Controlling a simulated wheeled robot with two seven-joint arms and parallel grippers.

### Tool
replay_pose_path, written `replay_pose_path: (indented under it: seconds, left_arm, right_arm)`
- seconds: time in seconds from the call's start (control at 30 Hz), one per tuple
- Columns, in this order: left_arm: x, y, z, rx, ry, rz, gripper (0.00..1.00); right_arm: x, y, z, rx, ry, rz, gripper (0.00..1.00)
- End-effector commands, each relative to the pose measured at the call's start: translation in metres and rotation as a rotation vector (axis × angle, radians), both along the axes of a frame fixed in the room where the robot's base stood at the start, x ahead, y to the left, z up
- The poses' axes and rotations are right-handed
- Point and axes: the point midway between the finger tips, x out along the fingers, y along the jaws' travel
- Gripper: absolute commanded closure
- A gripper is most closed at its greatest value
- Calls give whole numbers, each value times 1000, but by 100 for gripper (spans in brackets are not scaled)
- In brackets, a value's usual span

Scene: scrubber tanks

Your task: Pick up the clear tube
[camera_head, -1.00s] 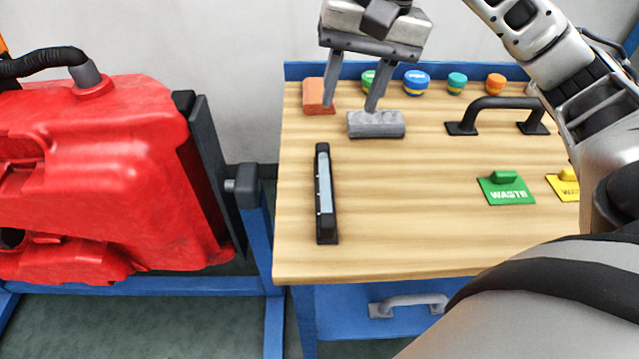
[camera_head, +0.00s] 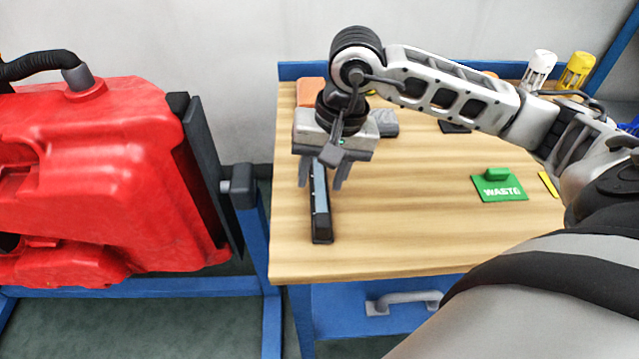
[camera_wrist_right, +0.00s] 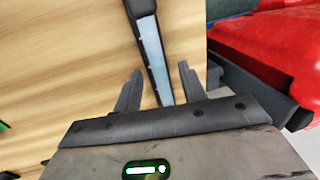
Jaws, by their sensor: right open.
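The clear tube (camera_head: 319,190) is a pale, see-through strip set in a long black holder (camera_head: 321,228) that lies on the wooden table top. My right gripper (camera_head: 320,184) is above the far part of the tube, with one finger on each side of it. The gripper body hides the tube's far end in the head view. In the right wrist view the tube (camera_wrist_right: 150,48) runs between the two open fingers of the right gripper (camera_wrist_right: 158,84). I cannot tell whether the fingers are low enough to be beside it. My left gripper is not in view.
The wooden table (camera_head: 400,235) is clear around the holder's near end. A green WASTE plate (camera_head: 502,191) lies to the right. A grey block (camera_head: 384,123) and an orange block (camera_head: 309,93) are behind my gripper. A red tank (camera_head: 90,180) on a blue frame stands left of the table.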

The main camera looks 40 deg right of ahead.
Motion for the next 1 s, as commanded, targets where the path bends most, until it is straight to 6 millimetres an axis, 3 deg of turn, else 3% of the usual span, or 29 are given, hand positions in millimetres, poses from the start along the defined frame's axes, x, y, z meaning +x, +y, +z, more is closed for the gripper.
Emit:
replay_pose_path:
  seconds: [0.3,0.43,0.47,0.83,1.0]
  left_arm:
    - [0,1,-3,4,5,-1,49]
    - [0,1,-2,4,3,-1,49]
    - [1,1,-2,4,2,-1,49]
    - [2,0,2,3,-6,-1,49]
    - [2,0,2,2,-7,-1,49]
  right_arm:
    - [1,1,-6,0,-1,0,61]
    - [1,1,-6,-1,-1,0,98]
    - [1,1,-6,-1,-1,0,100]
    - [1,1,-3,0,-2,0,100]
    - [2,1,13,1,-7,1,100]
